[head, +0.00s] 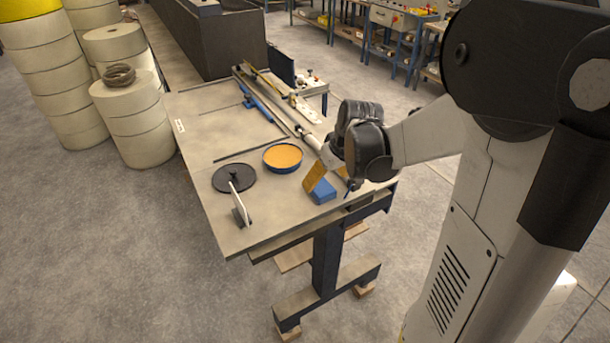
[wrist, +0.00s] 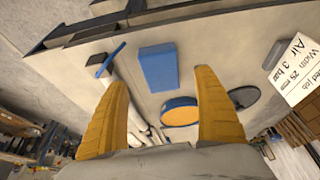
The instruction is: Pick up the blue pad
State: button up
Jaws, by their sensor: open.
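The blue pad (head: 322,191) is a small rectangular block lying on the grey table near its front right edge. In the wrist view the blue pad (wrist: 158,68) lies flat, ahead of and between my two orange fingers. My gripper (head: 328,177) is above the pad, pointing down, with its fingers spread. In the wrist view my gripper (wrist: 163,79) is open and empty, with a finger on each side of the pad's line. In the head view one finger overlaps the pad's back side; I cannot tell any contact.
A round blue dish with orange filling (head: 283,157) sits behind and left of the pad. A small blue-and-black tool (wrist: 106,62) is close beside the pad. The front left tabletop is clear.

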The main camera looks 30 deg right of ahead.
aim_at(321, 186)
jog(key=x, duration=0.5)
jog(key=shift+w+b, duration=0.3)
jog(key=shift+w, duration=0.05)
jog(key=shift+f+b, duration=0.35)
dwell(0.4)
jog(key=c, duration=1.2)
